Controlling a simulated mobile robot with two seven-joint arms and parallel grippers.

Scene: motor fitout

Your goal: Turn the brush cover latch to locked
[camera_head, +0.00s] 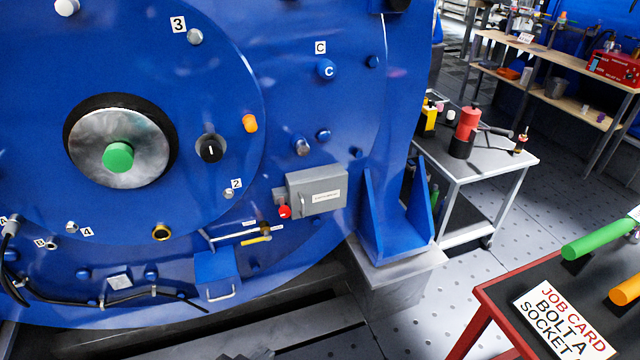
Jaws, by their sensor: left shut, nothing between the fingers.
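The blue motor housing (330,125) fills the left and middle. Low on it is a blue box-like cover (214,270) with a pale handle on its front. Just right of and above this cover, a short yellow bar (256,240) lies nearly level, tilted slightly up to the right, beside a small brown knob (265,228) and small white labels too small to read. I cannot tell for sure which part is the latch. My left gripper (246,356) barely shows as dark tips at the bottom edge, shut and empty, apart from the cover. My right gripper is out of view.
A grey box (317,191) with a red knob (285,212) sticks out right of the yellow bar. A black cable (100,297) runs along the lower left. A grey cart (490,163) and a red-edged table (497,311) with a job card (562,325) stand to the right.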

